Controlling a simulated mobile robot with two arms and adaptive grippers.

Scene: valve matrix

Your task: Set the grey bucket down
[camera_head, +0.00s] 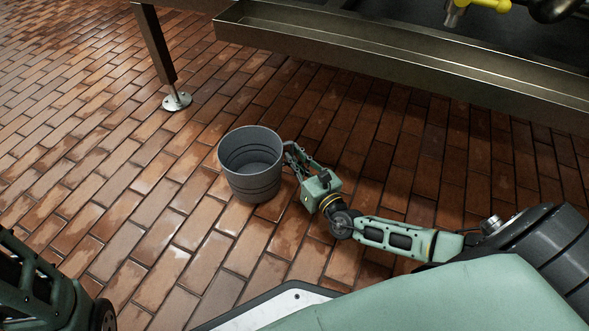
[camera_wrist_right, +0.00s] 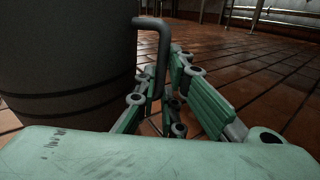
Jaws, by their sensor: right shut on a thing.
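The grey bucket (camera_head: 252,180) is upright and empty, low over the brick-tiled floor in the head view. I cannot tell for sure whether its base touches the tiles. My right gripper (camera_head: 291,158) is at the bucket's right side, shut on its handle. In the right wrist view the bucket (camera_wrist_right: 65,60) fills the left side, and its dark bent handle (camera_wrist_right: 163,50) runs down between the fingers of my right gripper (camera_wrist_right: 168,88). My left gripper is not in view; only part of my left arm shows at the lower left.
A metal trough (camera_head: 400,50) on a frame stands at the top, with a leg and round foot (camera_head: 177,101) on the floor. A yellow pipe part (camera_head: 485,4) is at the top right. The tiled floor (camera_head: 90,150) left of the bucket is clear.

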